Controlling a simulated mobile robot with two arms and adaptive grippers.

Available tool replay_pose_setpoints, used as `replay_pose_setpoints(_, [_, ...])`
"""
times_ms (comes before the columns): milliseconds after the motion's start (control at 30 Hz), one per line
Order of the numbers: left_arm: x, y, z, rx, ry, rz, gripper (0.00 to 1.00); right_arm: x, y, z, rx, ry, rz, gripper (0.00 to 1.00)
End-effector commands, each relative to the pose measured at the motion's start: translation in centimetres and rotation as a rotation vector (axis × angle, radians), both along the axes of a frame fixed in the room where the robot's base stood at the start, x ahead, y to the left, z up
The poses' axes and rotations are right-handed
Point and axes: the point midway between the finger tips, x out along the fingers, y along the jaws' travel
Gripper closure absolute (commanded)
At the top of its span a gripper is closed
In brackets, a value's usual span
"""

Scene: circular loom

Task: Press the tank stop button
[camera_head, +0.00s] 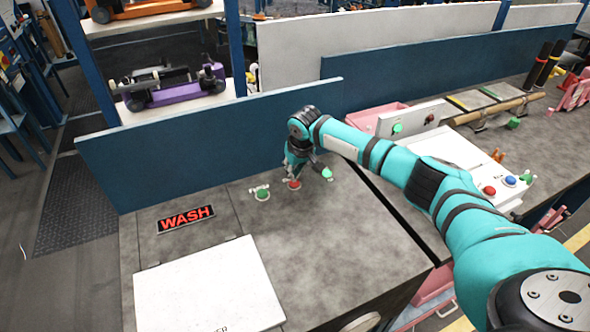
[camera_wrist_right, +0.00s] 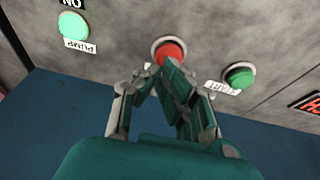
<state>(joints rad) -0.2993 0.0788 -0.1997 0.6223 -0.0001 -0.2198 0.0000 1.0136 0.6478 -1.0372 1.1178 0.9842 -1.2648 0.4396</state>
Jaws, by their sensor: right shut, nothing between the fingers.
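A red button (camera_head: 294,184) sits on the grey tank top between two green buttons, one to its left (camera_head: 262,194) and one to its right (camera_head: 327,174). In the right wrist view the red button (camera_wrist_right: 170,49) is just beyond my fingertips and partly covered by them. My right gripper (camera_head: 297,172) is shut and empty, pointing down at the red button. In the wrist view its fingertips (camera_wrist_right: 157,70) meet at the button's near edge; I cannot tell whether they touch it. The red button's label is hidden. My left gripper is out of view.
In the wrist view, a green button (camera_wrist_right: 73,25) marked PUMP and another green button (camera_wrist_right: 239,76) flank the red one. A blue panel (camera_head: 200,148) stands behind. A WASH sign (camera_head: 186,219) and a white lid (camera_head: 207,290) lie at left.

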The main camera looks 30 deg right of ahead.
Motion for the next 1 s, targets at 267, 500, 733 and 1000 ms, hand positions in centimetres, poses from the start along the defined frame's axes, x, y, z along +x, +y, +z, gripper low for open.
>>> replay_pose_setpoints(267, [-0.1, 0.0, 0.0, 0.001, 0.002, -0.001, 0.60, 0.0, 0.0, -0.2, 0.000, 0.000, 0.000, 1.00])
replay_pose_setpoints(500, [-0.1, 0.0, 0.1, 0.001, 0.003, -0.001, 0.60, -0.1, 0.1, -1.8, 0.003, 0.004, -0.001, 1.00])
replay_pose_setpoints(733, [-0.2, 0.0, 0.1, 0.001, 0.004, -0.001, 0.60, -0.3, -0.1, -2.5, -0.002, 0.010, -0.001, 1.00])
replay_pose_setpoints(1000, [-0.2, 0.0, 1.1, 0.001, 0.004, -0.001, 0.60, -0.4, -0.2, -1.7, -0.004, 0.013, -0.001, 1.00])
